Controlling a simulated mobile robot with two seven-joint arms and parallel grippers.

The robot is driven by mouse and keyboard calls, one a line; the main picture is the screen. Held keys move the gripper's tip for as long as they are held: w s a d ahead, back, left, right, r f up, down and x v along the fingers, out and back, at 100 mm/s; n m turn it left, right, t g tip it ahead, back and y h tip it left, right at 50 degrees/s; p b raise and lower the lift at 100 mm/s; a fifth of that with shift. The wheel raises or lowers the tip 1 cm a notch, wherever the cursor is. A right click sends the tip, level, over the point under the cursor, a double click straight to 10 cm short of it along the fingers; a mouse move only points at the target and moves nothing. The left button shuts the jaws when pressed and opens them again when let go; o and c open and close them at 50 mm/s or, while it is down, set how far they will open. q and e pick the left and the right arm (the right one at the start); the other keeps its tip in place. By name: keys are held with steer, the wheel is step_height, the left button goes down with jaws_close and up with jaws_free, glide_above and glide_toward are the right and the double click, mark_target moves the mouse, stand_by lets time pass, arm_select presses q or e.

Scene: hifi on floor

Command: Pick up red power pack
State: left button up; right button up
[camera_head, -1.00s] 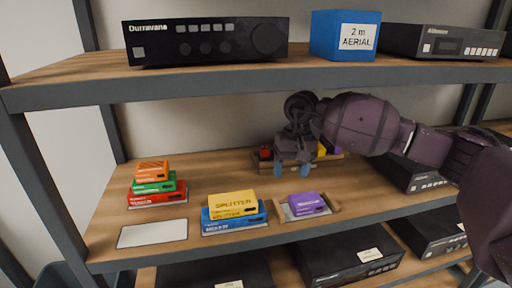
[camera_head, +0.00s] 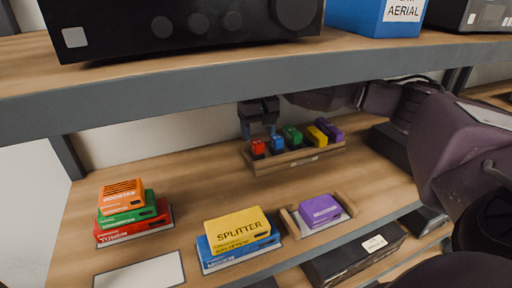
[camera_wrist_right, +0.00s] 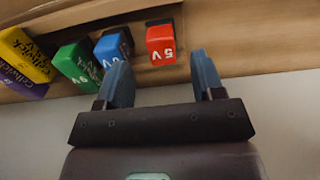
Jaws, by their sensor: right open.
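The red power pack (camera_head: 258,146) stands at the left end of a wooden rack (camera_head: 298,162) at the back of the middle shelf. In the right wrist view the red power pack (camera_wrist_right: 160,44) shows its "5V" label and lies just beyond the gap between the fingers. My right gripper (camera_head: 259,132) is open and empty, above and close behind the red and blue packs. In the wrist view the right gripper (camera_wrist_right: 160,82) has its two blue fingers apart. Its left finger is near the blue pack (camera_wrist_right: 113,46). My left gripper is not in view.
Green (camera_head: 292,136), yellow (camera_head: 317,135) and purple packs share the rack. The upper shelf (camera_head: 200,75) hangs above the arm. A red, green and orange box stack (camera_head: 133,210), a splitter stack (camera_head: 238,232) and a tray (camera_head: 345,204) with a purple box stand in front.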

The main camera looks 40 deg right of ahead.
mark_target(257, 142)
step_height(257, 142, down, 5)
steer(key=shift+a+f, duration=0.1)
steer(key=c, duration=1)
